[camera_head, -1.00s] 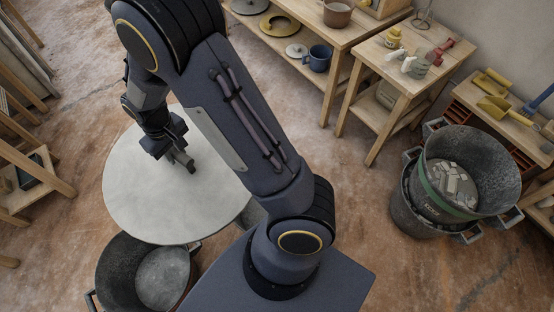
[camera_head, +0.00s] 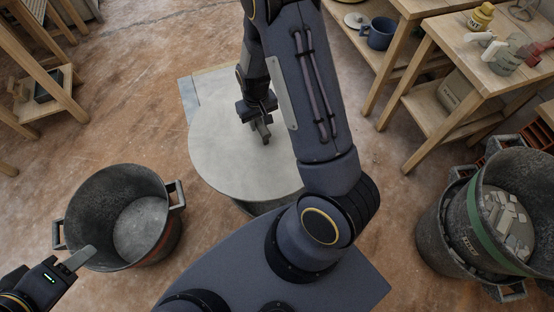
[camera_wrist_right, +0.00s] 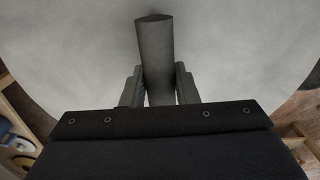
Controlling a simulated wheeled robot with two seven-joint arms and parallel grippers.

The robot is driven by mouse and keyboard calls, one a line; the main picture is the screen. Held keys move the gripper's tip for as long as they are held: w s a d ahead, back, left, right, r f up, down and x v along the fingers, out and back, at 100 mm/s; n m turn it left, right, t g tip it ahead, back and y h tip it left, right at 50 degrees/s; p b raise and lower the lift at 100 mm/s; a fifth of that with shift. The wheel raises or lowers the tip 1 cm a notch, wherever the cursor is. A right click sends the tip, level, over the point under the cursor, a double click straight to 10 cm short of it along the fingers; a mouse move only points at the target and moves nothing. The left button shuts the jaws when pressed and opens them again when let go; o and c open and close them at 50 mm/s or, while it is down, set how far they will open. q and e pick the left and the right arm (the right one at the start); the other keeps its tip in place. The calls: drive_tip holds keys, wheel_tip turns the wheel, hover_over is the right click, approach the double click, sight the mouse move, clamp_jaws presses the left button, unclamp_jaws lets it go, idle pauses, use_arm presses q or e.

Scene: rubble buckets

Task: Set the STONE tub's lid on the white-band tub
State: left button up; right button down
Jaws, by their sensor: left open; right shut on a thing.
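A large pale grey round lid (camera_head: 225,155) lies flat in the middle of the head view. My right gripper (camera_head: 263,138) is shut on its bar handle (camera_wrist_right: 156,60), which also shows between the jaws in the right wrist view. A darker tub-like body (camera_head: 268,206) shows under the lid's lower right edge; I cannot tell whether they touch, and any band is hidden. An open dark tub (camera_head: 95,195) with a reddish band stands at left. My left gripper (camera_head: 50,267) is open and empty at its near edge. A green-banded tub (camera_head: 480,225) holding rubble stands at right; its label is unreadable.
The green-banded tub sits in or on another dark tub (camera_head: 435,235). Wooden tables (camera_head: 445,105) with paint pots and tools stand at upper right, and a wooden rack (camera_head: 45,95) at upper left. Bare floor (camera_head: 130,100) lies between the rack and the lid.

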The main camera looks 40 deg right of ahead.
drive_tip(key=s+d+f+b, duration=0.1)
drive_tip(key=d+f+b, duration=0.1)
drive_tip(key=f+b, duration=0.4)
drive_tip(key=s+d+f+m+b, duration=0.1)
drive_tip(key=f+b, duration=0.4)
drive_tip(key=f, duration=0.7)
drive_tip(key=shift+s+d+f+b, duration=0.35)
drive_tip(key=shift+s+d, duration=0.2)
drive_tip(key=shift+d, duration=0.2)
drive_tip(key=shift+s, duration=0.1)
drive_tip(key=shift+f+b, duration=2.2)
drive_tip(key=shift+f, duration=0.25)
drive_tip(key=shift+f+b, duration=0.8)
drive_tip(key=shift+f, duration=0.2)
drive_tip(key=shift+f+b, duration=0.35)
